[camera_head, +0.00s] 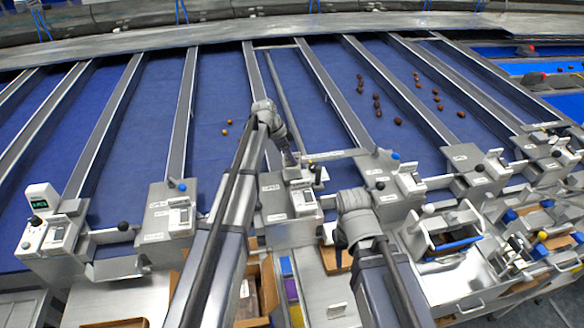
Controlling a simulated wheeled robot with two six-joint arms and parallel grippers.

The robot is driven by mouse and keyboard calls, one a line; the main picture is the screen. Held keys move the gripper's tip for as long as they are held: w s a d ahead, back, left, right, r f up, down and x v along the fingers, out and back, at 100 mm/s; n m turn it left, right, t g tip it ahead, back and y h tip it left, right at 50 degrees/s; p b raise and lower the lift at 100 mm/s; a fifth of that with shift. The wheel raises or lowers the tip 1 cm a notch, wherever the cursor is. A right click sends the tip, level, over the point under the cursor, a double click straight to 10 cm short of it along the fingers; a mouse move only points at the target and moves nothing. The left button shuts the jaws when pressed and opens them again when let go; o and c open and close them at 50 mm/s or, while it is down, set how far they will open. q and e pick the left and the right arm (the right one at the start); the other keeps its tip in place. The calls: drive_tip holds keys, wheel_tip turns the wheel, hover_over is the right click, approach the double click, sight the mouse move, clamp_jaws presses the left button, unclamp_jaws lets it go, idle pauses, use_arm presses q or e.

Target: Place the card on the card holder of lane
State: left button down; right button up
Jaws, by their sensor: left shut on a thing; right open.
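My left gripper (291,160) is over the lane control box (277,205) in the middle, at the near end of a blue lane. It is shut on a small pale thing, likely the card (291,173), close to the top of the box. The card's edges and any contact with a holder are too small to tell. My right gripper (341,240) is open, low in front of the boxes and right of the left arm; its fingers are mostly hidden by its own wrist.
Similar boxes with printers stand at the other lane ends, such as the left one (169,222) and the right one (387,187). Dates (376,100) lie on the blue lanes. A cardboard box (262,290) and a metal caddy (445,232) are nearer.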

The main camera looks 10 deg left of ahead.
use_arm(q)
drive_tip(key=shift+f+b, duration=1.2)
drive_tip(key=shift+f, duration=0.35)
drive_tip(key=shift+f, duration=0.2)
drive_tip(key=c, duration=1)
unclamp_jaws()
drive_tip(key=shift+o, duration=0.2)
drive_tip(key=shift+r, duration=0.1)
